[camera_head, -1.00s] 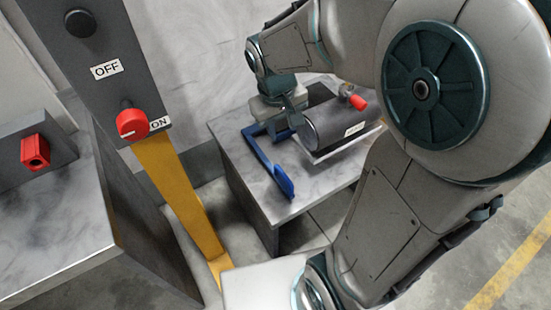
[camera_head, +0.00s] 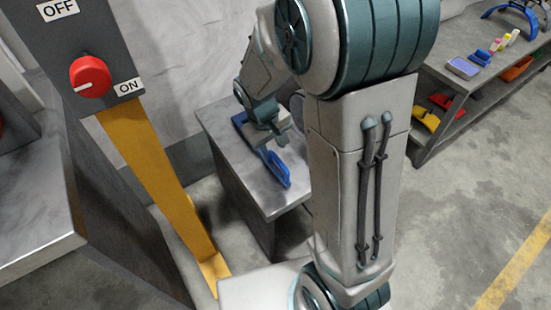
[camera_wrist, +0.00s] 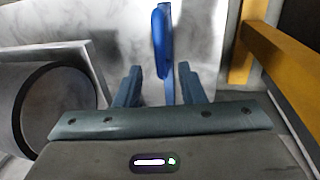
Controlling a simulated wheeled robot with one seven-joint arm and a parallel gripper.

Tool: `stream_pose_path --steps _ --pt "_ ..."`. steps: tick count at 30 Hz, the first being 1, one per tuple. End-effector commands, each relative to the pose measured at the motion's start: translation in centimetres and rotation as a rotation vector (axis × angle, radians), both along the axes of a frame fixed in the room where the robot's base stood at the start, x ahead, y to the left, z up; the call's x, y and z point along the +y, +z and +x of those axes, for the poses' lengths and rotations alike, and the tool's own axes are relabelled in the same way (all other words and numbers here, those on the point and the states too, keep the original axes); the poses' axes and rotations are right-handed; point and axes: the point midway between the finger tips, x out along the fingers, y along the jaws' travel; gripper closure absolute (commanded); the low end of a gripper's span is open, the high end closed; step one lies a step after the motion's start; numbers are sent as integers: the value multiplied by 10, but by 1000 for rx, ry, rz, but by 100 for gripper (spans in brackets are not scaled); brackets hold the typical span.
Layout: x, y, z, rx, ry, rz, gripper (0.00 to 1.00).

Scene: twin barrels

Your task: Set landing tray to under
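In the head view my arm hides most of the barrel and plate.
A post with a red knob (camera_head: 90,76) and OFF and ON labels stands at the left, on a yellow support (camera_head: 160,190). A marble-topped block (camera_head: 35,215) is at the lower left. A shelf (camera_head: 440,80) with colored items stands at the right.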

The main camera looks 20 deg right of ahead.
Motion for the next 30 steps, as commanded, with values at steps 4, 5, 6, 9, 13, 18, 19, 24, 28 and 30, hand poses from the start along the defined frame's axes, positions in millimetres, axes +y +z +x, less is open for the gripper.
stream_pose_path --steps 4,5,6,9,13,18,19,24,28,30 --pt "-5 -30 1 4 -1 -1 64" --pt "-6 -34 1 3 -1 -1 64" --pt "-7 -38 2 3 -1 -1 64" --pt "-9 -45 3 1 0 -1 64" --pt "-10 -49 3 0 0 -1 64" --pt "-10 -49 3 0 0 0 64" --pt "-10 -49 3 0 0 0 64" --pt "-9 -49 3 0 0 0 97" --pt "-9 -49 3 0 0 0 100" --pt "-10 -49 3 0 0 0 100"
